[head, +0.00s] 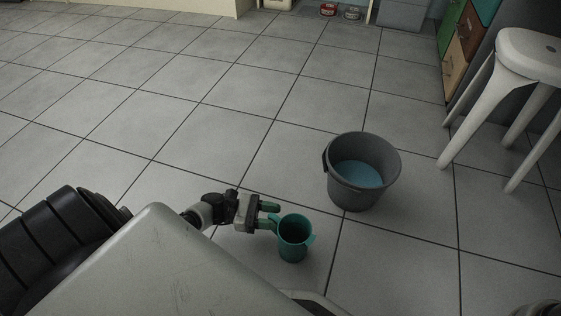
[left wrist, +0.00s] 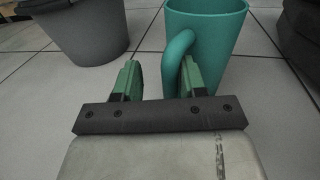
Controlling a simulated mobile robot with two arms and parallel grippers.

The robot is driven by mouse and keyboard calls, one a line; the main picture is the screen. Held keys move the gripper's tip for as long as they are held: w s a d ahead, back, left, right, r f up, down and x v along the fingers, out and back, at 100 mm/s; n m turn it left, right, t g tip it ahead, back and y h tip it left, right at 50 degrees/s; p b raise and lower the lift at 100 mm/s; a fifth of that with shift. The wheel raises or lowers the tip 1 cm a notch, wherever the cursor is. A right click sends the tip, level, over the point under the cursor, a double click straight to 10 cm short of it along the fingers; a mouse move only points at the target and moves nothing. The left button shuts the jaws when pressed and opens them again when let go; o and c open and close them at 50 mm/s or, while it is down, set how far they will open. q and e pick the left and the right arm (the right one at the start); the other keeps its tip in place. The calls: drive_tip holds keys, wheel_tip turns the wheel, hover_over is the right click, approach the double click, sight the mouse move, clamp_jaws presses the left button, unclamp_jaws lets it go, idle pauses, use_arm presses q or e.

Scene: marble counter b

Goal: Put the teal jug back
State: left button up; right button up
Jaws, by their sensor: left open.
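The teal jug (head: 294,243) stands upright on the tiled floor, just right of my left gripper (head: 270,215) in the head view. My left gripper is open, with its green fingers close to the jug's side. In the left wrist view the jug (left wrist: 222,35) is ahead and to the right. Its curved handle (left wrist: 172,62) faces the gripper (left wrist: 160,78) and shows between the two fingers, nearer the right one. I cannot tell whether the handle touches a finger. My right gripper is not in view.
A grey bucket (head: 342,190) with blue contents stands behind and right of the jug; it also shows in the left wrist view (left wrist: 88,35). A white stool (head: 520,55) stands at the right beside coloured drawers (head: 458,55). The floor at left and centre is clear.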

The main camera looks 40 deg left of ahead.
use_arm(q)
drive_tip(key=o, duration=1.1)
drive_tip(key=shift+s+a, duration=0.2)
drive_tip(key=shift+a, duration=0.15)
drive_tip(key=p+v, duration=0.2)
drive_tip(key=v, duration=0.7)
drive_tip(key=shift+p, duration=0.3)
drive_tip(key=shift+s+a, duration=0.25)
drive_tip(key=shift+a, duration=0.2)
